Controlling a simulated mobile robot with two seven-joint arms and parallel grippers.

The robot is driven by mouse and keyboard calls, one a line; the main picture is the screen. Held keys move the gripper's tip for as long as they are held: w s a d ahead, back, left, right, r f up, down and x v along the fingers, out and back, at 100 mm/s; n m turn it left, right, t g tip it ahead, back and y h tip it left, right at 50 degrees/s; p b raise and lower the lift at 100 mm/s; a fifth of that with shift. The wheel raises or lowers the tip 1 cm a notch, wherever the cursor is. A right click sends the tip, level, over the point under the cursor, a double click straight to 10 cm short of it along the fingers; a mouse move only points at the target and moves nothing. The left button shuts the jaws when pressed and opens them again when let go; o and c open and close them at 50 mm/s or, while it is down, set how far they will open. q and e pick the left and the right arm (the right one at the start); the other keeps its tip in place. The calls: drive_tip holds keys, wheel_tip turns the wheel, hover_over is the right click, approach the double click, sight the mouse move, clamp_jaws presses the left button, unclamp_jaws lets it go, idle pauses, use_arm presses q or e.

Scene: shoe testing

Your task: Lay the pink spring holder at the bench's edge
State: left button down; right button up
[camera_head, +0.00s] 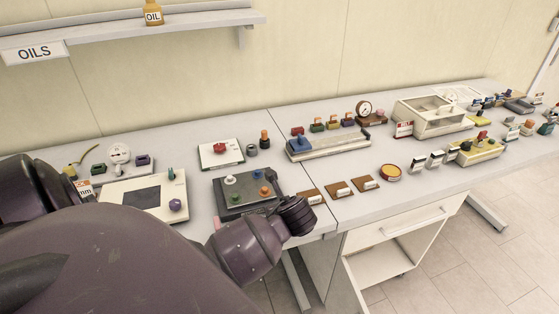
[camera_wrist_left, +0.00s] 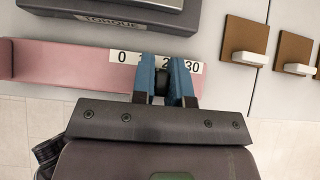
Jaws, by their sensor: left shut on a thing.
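The pink spring holder (camera_wrist_left: 60,64) is a long pink bar in the left wrist view, with a white strip of numbers including 0 and 30 near its right end. It runs along the bench's front edge (camera_wrist_left: 228,108), with floor showing below it. Whether it rests on the bench or hangs just above it I cannot tell. My left gripper (camera_wrist_left: 162,80) has blue fingers closed around a small dark part at the numbered end. In the head view my left gripper (camera_head: 299,214) is at the front edge, and my arm hides most of the holder. My right gripper is out of view.
The grey torque plate (camera_head: 236,207) with coloured knobs lies just behind the holder. Three brown blocks with pale tabs (camera_head: 338,188) lie to its right. A white panel with a dark square (camera_head: 142,196) is to the left. Bare bench (camera_head: 420,188) shows further right.

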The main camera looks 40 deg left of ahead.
use_arm(q)
drive_tip(key=c, duration=1.1)
unclamp_jaws()
drive_tip(key=shift+r, duration=0.15)
drive_tip(key=v, duration=1.2)
wheel_tip(320, 180, down, 13)
drive_tip(key=s+d+n+t+h, duration=0.3)
drive_tip(key=n+h, duration=0.2)
drive_tip(key=n, duration=0.4)
drive_tip(key=shift+s+f+n+t+h, duration=0.45)
drive_tip(key=shift+s+f+n+t, duration=0.65)
drive_tip(key=shift+n, duration=1.15)
drive_tip(key=shift+s+f+n+t+h, duration=0.45)
drive_tip(key=shift+s+f+n, duration=0.4)
drive_tip(key=shift+s+n, duration=1.05)
drive_tip(key=shift+s+f+n+t+h, duration=0.6)
drive_tip(key=shift+s+f+n, duration=0.35)
drive_tip(key=shift+n, duration=1.7)
drive_tip(key=shift+w, duration=0.1)
